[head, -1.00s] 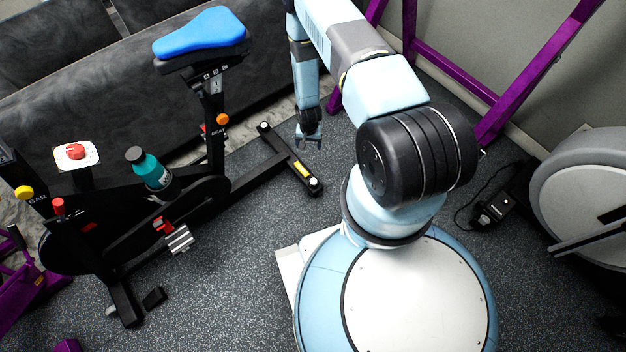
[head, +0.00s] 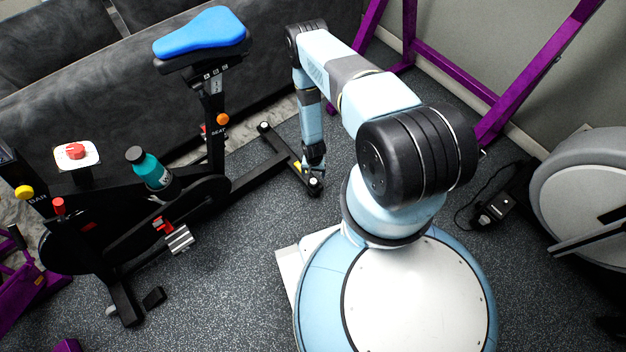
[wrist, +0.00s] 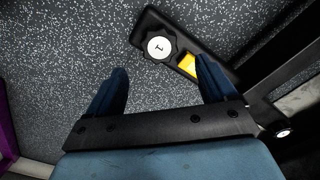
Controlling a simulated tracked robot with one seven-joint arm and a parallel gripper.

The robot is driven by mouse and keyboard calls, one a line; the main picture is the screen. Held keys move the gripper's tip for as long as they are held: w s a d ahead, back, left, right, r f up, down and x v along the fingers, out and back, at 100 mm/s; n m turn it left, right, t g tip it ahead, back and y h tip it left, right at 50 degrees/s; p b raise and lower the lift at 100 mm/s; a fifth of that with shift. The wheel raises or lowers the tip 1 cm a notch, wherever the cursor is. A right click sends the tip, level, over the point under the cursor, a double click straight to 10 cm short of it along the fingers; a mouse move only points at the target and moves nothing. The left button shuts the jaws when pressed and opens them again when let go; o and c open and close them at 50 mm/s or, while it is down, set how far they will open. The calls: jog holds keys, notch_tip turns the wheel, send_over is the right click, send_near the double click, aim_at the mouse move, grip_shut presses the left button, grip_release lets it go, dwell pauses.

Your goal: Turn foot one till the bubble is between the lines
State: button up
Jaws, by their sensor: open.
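The exercise bike's rear crossbar (head: 277,143) lies on the floor. Foot one, a round pale-topped knob with a dark scalloped rim and a "1" mark, sits at its end in the wrist view (wrist: 159,47). The yellow level (wrist: 188,66) is set in the bar beside it. Its bubble and lines are too small or hidden to make out. My gripper (wrist: 160,80) is open and empty, with the knob showing beyond and between its two dark blue fingers. In the head view my gripper (head: 315,184) is down at that bar end, partly covering it.
The bike's blue saddle (head: 201,33) and teal bottle (head: 149,168) are to the left. A purple frame (head: 450,67) stands behind on the right. A dark sofa (head: 85,85) backs the bike. Speckled floor (head: 225,275) is clear in front.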

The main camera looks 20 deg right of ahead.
aim_at(313, 180)
jog(key=shift+f, duration=3.3)
jog(key=c, duration=1)
